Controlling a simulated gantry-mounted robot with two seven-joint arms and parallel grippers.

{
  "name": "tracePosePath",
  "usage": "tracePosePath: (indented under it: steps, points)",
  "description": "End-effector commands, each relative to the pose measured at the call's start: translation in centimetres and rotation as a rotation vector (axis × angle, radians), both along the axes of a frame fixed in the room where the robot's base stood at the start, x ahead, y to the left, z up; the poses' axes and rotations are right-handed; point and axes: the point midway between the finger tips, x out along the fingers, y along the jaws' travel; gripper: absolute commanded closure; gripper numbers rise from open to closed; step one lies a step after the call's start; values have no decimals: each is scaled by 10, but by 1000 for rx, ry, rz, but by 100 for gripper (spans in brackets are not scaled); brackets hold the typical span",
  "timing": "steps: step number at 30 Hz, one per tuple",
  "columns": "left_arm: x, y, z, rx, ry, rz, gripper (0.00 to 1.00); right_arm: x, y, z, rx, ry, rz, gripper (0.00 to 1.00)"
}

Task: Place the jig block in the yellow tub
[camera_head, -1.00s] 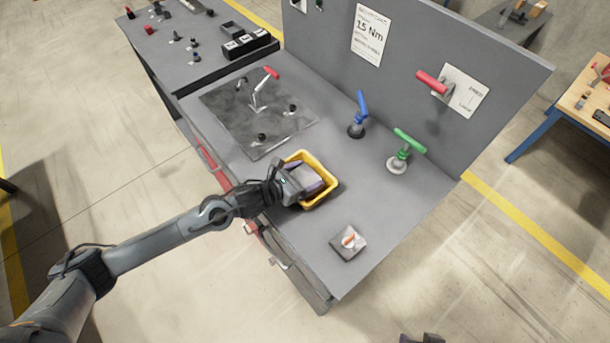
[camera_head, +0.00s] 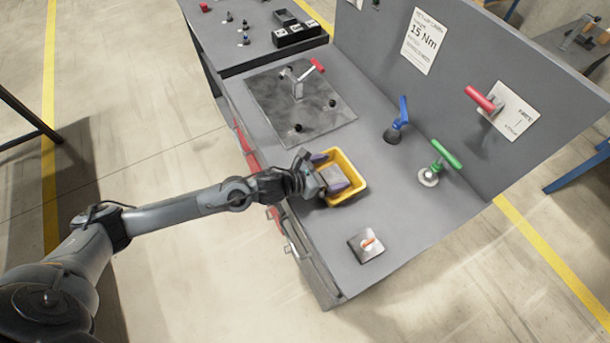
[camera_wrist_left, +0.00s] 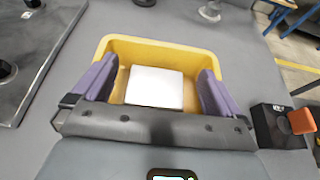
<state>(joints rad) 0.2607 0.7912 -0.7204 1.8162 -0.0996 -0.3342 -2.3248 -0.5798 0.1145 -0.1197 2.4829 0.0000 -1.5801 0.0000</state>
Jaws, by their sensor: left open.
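The jig block, a plain pale block (camera_wrist_left: 155,88), lies inside the yellow tub (camera_wrist_left: 207,55) in the left wrist view. In the head view the tub (camera_head: 347,198) stands on the grey bench, with the grey block (camera_head: 335,176) partly hidden by my gripper. My left gripper (camera_wrist_left: 158,76) is open, its purple fingers reaching down into the tub on either side of the block. Gaps show between both fingers and the block. The block's underside is hidden. My right gripper is out of view.
A small box with an orange knob (camera_head: 366,245) sits on the bench near its front corner. Green (camera_head: 446,153) and blue (camera_head: 404,110) handled fixtures stand behind the tub. A dark plate with a red-handled clamp (camera_head: 318,65) lies farther back. Bare bench surrounds the tub.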

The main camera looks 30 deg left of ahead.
Motion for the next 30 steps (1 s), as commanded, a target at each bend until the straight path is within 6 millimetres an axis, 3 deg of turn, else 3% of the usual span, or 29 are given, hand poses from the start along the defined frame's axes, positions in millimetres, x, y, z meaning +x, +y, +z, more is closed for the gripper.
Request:
tracePosePath:
  steps: [9, 19, 25, 30]
  points:
    - [-52, 29, 22, 3, 2, -2, 0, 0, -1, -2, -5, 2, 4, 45]
    - [-78, 43, 35, -1, 2, -1, 0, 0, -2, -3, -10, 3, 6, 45]
    - [-84, 35, 35, -92, 57, 63, 0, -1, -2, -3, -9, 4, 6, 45]
    - [-97, 15, 28, -407, 258, 305, 0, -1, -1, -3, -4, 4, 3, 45]
